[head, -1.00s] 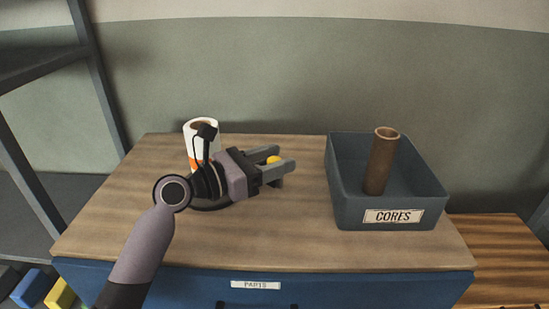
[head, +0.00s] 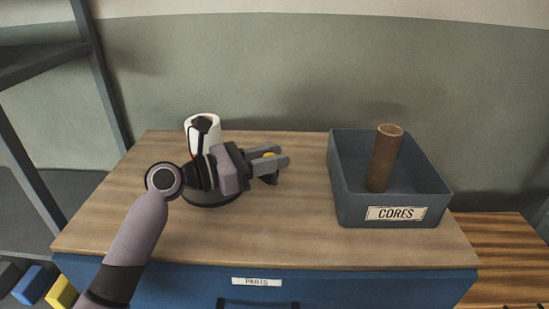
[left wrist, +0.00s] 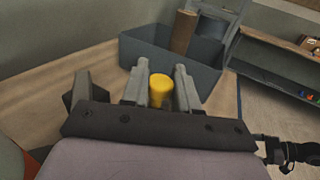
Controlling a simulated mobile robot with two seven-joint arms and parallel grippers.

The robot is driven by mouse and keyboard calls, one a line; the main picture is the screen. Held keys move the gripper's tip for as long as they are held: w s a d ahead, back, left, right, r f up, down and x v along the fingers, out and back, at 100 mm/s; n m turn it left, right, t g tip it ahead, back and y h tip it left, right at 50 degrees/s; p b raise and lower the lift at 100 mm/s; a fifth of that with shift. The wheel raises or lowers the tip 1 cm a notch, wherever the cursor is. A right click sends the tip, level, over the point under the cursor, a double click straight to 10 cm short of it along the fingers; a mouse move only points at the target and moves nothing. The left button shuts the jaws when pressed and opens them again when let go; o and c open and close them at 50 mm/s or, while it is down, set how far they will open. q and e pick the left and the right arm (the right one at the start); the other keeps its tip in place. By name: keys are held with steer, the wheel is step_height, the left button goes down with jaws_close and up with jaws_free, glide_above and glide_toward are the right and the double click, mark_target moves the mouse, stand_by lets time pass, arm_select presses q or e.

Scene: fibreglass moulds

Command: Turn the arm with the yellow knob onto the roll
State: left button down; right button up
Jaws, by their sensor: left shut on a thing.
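The white roll (head: 208,125) stands upright on a dark round base (head: 212,201) at the left of the tabletop, partly hidden behind my left gripper (head: 276,157). The yellow knob (head: 268,155) is between the gripper's fingers, to the right of the roll. In the left wrist view my left gripper (left wrist: 160,85) is shut on the yellow knob (left wrist: 161,88), with a finger on each side. A dark piece (head: 270,179), perhaps the end of the arm, shows below the fingers. The rest of the arm is hidden.
A blue-grey bin (head: 350,205) labelled CORES stands to the right with a brown cardboard tube (head: 384,160) upright in it. It also shows in the left wrist view (left wrist: 140,55). The wooden tabletop (head: 290,235) is clear in front. A metal shelf frame (head: 98,90) stands at the left.

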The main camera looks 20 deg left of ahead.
arm_select(q)
steer(key=shift+a+r, duration=0.2)
steer(key=shift+r, duration=0.15)
steer(key=c, duration=0.9)
jaws_free()
steer(key=shift+c, duration=0.2)
steer(key=shift+s, duration=0.1)
steer(key=shift+f, duration=0.15)
steer(key=shift+s+a, duration=0.15)
steer(key=v, duration=0.6)
steer(key=shift+s+a+b, duration=0.2)
steer(key=shift+a+b, duration=0.1)
